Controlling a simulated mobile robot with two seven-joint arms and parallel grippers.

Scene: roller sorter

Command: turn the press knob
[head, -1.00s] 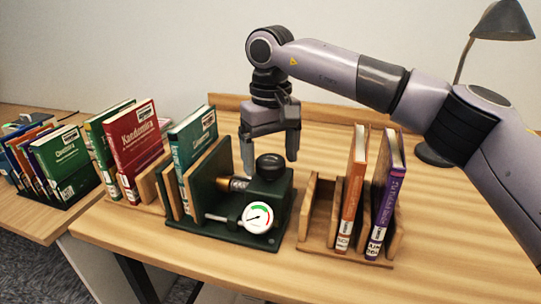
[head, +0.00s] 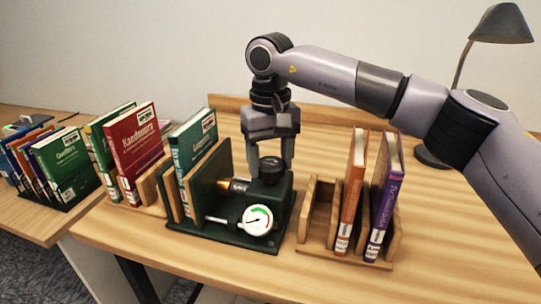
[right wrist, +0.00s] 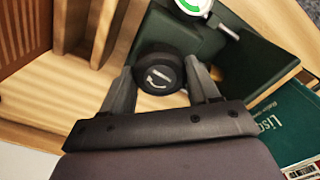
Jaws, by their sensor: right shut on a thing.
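The press (head: 225,237) is a dark green device on the wooden desk, with a white round gauge (head: 257,220) at its front. Its black knob (head: 270,171) stands on top of the green block and shows a white curved arrow in the right wrist view (right wrist: 158,78). My right gripper (head: 270,167) points down over the press, its two fingers on either side of the knob, shut on it. A green book (head: 194,150) stands in the press beside its green plate. My left gripper is not in view.
A wooden rack (head: 307,229) with an orange book (head: 353,190) and a purple book (head: 385,200) stands close to the right of the press. More books (head: 131,150) stand to the left. A lamp (head: 500,22) is at the back right. The desk's front right is clear.

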